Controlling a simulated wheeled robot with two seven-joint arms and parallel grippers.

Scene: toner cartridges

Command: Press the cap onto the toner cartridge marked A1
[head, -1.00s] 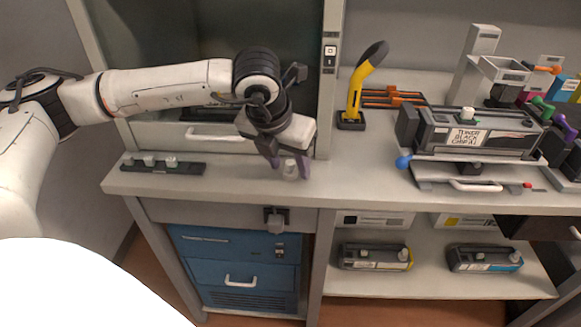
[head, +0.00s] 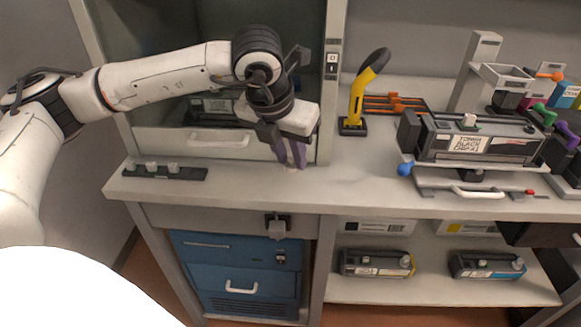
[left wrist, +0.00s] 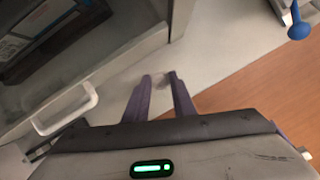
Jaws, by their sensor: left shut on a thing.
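The cartridge marked A1 (head: 510,143) is dark grey with a white label and sits on the fixture at the right in the head view. A small pale piece (head: 469,120) stands on its top. My left gripper (head: 293,160) is above the bench front, well left of the cartridge. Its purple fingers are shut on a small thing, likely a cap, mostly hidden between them. Several pale caps (head: 151,167) stand in a dark rack at the left. My right gripper is not in view.
A glass-fronted cabinet with a white handle (head: 218,141) is behind my left gripper. A yellow-handled tool (head: 358,95) stands between gripper and cartridge. A blue knob (head: 405,168) is at the fixture's left. The bench front between is clear. Other cartridges (head: 377,263) lie below.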

